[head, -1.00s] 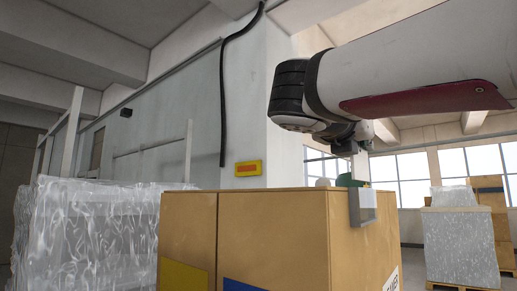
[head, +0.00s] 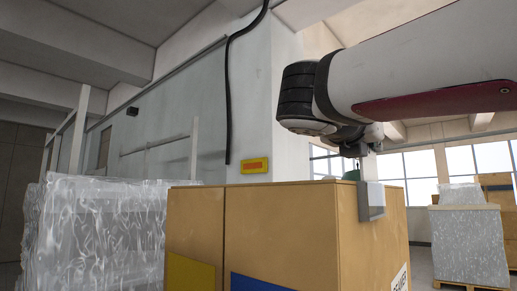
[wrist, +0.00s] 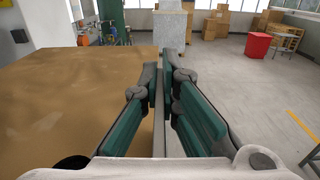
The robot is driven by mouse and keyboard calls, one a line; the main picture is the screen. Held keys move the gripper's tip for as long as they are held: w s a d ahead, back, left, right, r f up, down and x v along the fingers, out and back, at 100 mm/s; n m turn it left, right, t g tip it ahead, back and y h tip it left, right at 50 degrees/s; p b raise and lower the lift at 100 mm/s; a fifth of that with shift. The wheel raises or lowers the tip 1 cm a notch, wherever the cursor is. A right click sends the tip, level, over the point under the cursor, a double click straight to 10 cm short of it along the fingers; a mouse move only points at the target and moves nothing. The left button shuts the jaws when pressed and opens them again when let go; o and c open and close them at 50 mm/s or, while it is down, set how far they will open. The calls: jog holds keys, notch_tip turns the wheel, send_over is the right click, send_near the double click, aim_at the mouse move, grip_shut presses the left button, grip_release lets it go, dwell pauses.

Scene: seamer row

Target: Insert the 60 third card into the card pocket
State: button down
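The card pocket (head: 371,201) is a small grey holder on the upper edge of the tan cabinet's side. My gripper (wrist: 165,105) is just above it in the head view, pointing down, partly hidden by the wrist. In the wrist view its green-padded fingers are close together around a thin grey plate seen edge-on, which appears to be the 60 third card (wrist: 158,112). The card's face and number cannot be read. Whether its lower edge is inside the pocket or only above it cannot be told.
The tan cabinet (head: 280,235) stands below my arm, its flat top at the left in the wrist view. Wrapped pallets stand to the left (head: 95,235) and right (head: 468,240). A red bin (wrist: 257,46) is far off across open floor.

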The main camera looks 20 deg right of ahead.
aim_at(375, 159)
jog(key=shift+f+b, duration=0.85)
jog(key=shift+f, duration=0.9)
jog(key=c, duration=1.7)
grip_release()
jog(key=v, duration=1.2)
jog(key=shift+s, duration=0.1)
